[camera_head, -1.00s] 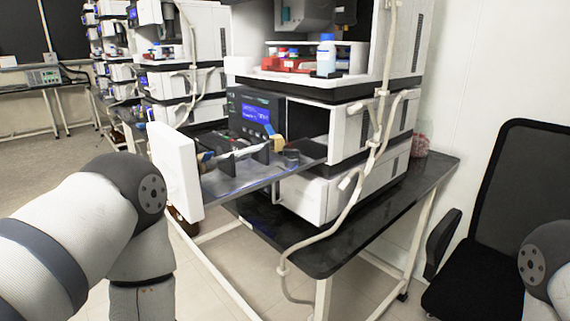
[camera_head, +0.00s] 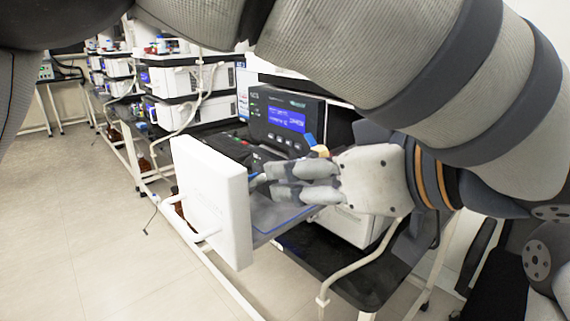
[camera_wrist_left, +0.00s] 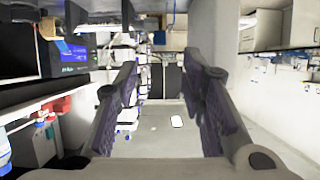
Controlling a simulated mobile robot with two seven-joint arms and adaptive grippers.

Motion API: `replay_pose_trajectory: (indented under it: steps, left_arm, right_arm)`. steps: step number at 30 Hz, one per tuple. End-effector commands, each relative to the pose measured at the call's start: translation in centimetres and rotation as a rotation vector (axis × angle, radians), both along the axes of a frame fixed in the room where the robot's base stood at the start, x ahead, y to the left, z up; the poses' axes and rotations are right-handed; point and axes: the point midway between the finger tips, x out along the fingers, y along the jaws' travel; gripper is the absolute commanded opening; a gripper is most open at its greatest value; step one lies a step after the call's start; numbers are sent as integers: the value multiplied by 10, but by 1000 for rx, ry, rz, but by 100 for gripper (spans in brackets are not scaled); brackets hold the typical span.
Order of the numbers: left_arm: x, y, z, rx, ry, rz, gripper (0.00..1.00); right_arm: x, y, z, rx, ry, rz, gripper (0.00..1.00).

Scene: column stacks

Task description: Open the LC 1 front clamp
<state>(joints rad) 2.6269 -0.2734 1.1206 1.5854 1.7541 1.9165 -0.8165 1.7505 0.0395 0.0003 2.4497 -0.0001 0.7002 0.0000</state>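The LC 1 unit with a lit blue display (camera_head: 287,118) has its drawer pulled out, and the white drawer front (camera_head: 215,200) faces left. Dark holder parts (camera_head: 258,157) sit on the drawer tray behind my fingers; I cannot tell which one is the front clamp or how it stands. My left gripper (camera_head: 268,183) reaches in from the right over the tray, close behind the drawer front. In the left wrist view its fingers (camera_wrist_left: 160,100) are apart with nothing between them. My right gripper is out of view.
My left arm covers the top and right of the head view and hides much of the stack. More instrument stacks (camera_head: 185,85) stand behind at left. The floor (camera_head: 90,220) at left is clear. A black chair (camera_head: 480,260) is at right.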

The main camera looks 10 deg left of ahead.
Motion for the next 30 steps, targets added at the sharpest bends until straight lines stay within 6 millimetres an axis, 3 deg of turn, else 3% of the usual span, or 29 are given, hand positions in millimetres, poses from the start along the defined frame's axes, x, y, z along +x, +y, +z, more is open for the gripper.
replay_pose_trajectory:
  steps: [9,15,26,30]
  left_arm:
    - [41,54,-29,1,4,3,37]
    - [61,79,-42,0,0,1,37]
    - [67,86,-46,0,-2,-1,37]
    - [67,86,-46,0,-2,-1,5]
  right_arm:
    - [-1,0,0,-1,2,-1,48]
    - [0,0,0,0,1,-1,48]
    - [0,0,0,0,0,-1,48]
    - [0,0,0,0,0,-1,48]
